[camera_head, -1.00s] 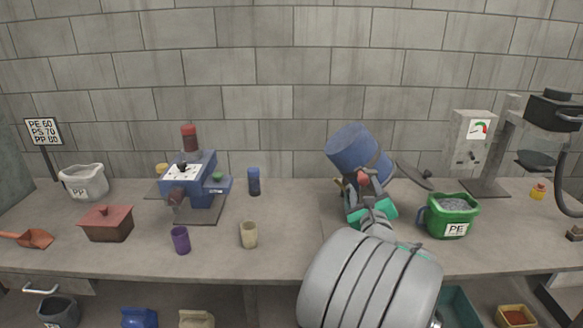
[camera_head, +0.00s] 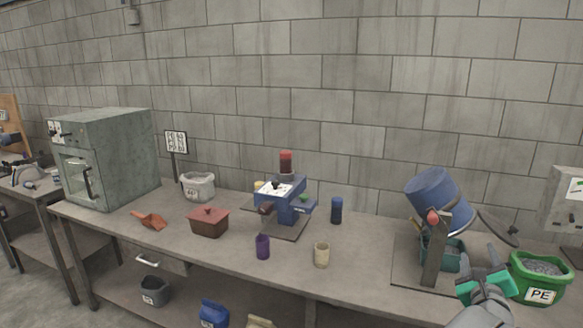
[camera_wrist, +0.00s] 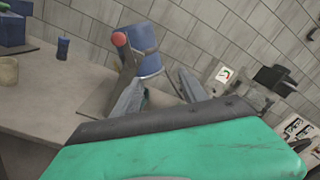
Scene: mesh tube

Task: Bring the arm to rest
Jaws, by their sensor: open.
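My gripper (camera_head: 482,272) is at the lower right of the head view, in front of the bench, left of the green PE bucket. Its fingers point towards the bench's back. In the wrist view my gripper (camera_wrist: 155,95) shows two grey fingers spread apart with nothing between them. Beyond the fingers stands the blue drum mixer (camera_head: 437,195), tilted on its stand with a red knob. It also shows in the wrist view (camera_wrist: 146,42). I cannot tell the exact gap between my gripper and the mixer's stand.
The green PE bucket (camera_head: 541,285) of grey pellets is close to my gripper's right. A lid (camera_head: 498,228) juts out beside the drum. A blue machine (camera_head: 283,202), several cups, a brown box (camera_head: 209,221) and an oven (camera_head: 104,158) stand further left. The bench front (camera_head: 340,285) is clear.

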